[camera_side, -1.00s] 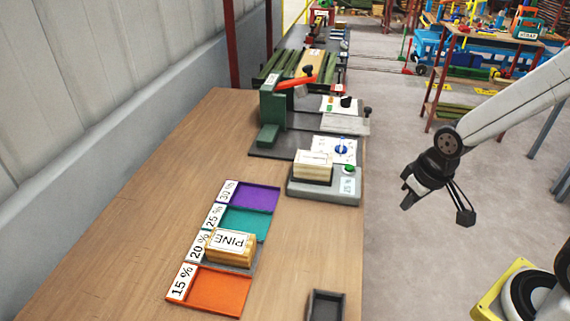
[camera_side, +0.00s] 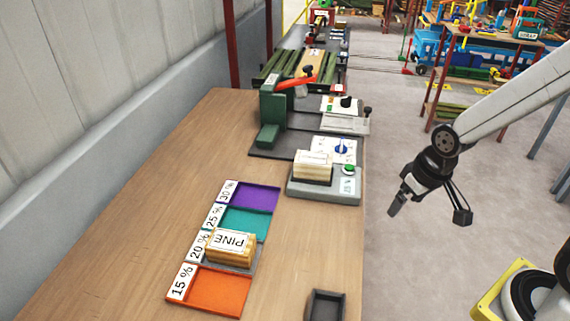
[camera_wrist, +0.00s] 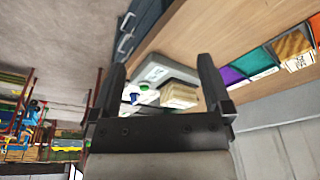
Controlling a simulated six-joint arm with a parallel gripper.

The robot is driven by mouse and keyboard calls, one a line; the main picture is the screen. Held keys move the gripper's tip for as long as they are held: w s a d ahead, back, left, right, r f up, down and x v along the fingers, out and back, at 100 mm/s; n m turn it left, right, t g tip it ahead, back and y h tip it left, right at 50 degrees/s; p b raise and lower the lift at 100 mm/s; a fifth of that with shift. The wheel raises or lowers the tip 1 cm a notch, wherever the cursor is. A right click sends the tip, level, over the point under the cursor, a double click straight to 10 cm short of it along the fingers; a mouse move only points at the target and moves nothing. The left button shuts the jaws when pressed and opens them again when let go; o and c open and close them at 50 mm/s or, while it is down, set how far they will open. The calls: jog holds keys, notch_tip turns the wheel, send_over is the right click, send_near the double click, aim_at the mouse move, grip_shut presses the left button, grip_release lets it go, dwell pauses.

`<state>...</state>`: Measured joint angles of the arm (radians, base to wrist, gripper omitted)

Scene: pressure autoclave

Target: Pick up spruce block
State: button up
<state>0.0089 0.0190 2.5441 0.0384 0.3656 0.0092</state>
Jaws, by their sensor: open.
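A pale wooden block (camera_side: 313,165) with a white label sits on the grey device (camera_side: 322,190) near the table's right edge. Its label is too small to read, so I cannot confirm that it is spruce. It also shows in the wrist view (camera_wrist: 180,95), between my fingers. A second block, labelled PINE (camera_side: 231,246), lies in the tray marked 20 %. My gripper (camera_side: 430,212) is open and empty, out past the table's right edge, to the right of the grey device and apart from it.
Orange (camera_side: 218,291), teal (camera_side: 244,223) and purple (camera_side: 256,198) trays line the table's middle. A green press with an orange lever (camera_side: 273,110) stands behind the device. A dark open box (camera_side: 325,306) sits at the front edge. The table's left side is clear.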

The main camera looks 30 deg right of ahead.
jog(key=m, duration=0.2)
jog(key=m+t+y, duration=0.7)
jog(key=m+y, duration=0.2)
jog(key=m, duration=1.5)
send_near(323, 167)
jog(key=w+f, duration=0.2)
jog(key=f, duration=0.1)
jog(key=shift+w+a+f, duration=0.1)
jog(key=shift+w+f, duration=0.15)
jog(key=shift+w, duration=0.15)
jog(key=shift+w+d, duration=0.4)
jog(key=shift+x, duration=1.3)
jog(key=shift+x, duration=2.65)
